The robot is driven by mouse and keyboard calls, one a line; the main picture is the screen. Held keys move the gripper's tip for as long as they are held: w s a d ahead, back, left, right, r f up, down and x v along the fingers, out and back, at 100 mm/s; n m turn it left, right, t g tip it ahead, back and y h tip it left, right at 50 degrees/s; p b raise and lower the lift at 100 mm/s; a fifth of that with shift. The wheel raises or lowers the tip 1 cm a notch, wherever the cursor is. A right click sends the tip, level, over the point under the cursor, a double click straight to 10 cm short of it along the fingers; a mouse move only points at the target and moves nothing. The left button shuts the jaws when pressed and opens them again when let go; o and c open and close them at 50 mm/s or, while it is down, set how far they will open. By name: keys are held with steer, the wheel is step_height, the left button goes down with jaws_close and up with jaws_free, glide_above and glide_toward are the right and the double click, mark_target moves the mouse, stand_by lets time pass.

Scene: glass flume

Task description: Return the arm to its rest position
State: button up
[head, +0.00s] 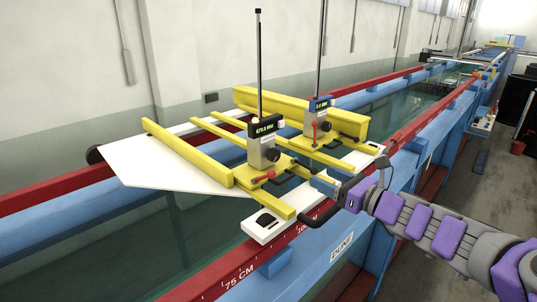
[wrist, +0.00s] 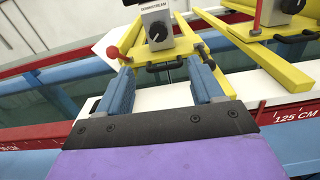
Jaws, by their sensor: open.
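My arm reaches in from the lower right of the head view. My gripper (head: 322,184) is at the near edge of the yellow and white carriage on the flume. In the wrist view its two blue fingers (wrist: 161,68) are apart, with nothing gripped. A black handle (wrist: 165,69) on the yellow frame shows between and just beyond the fingertips; I cannot tell whether they touch it. The gauge marked DOWNSTREAM (wrist: 158,26) stands beyond it, with a red knob (wrist: 113,52) to its left.
The carriage has two gauges with tall rods, one (head: 262,140) nearer and one (head: 318,122) farther. A white plate (head: 165,165) lies at its left. Red rails (head: 255,262) run along the glass flume. Free floor (head: 480,200) lies to the right.

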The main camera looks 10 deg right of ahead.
steer(key=shift+a, duration=0.1)
steer(key=s+a+n+g+y, duration=0.1)
steer(key=s+a+n+g, duration=0.2)
steer(key=a+n, duration=0.3)
steer(key=s+a+n+g+y, duration=0.1)
steer(key=s+a+n+g, duration=0.25)
steer(key=a, duration=0.35)
steer(key=s+a+f+n+g+h, duration=0.1)
steer(key=s+a+f+n+g, duration=0.3)
steer(key=s, duration=0.3)
steer(key=s+a+f+n+g+h, duration=0.2)
steer(key=s+a+f+n, duration=0.2)
steer(key=s+a+n, duration=0.15)
steer(key=s+d+f+n+g+h, duration=0.1)
steer(key=s+d+f+n+h, duration=0.15)
steer(key=s, duration=0.35)
steer(key=s+d+f+n+g+h, duration=0.1)
steer(key=s+f+n+g+h, duration=0.2)
steer(key=s, duration=0.4)
steer(key=s+d+f+n+h, duration=0.3)
steer(key=s+d+n+h, duration=0.15)
steer(key=s+d, duration=0.45)
step_height(320, 180, down, 21)
steer(key=w+b, duration=0.2)
steer(key=b, duration=1.8)
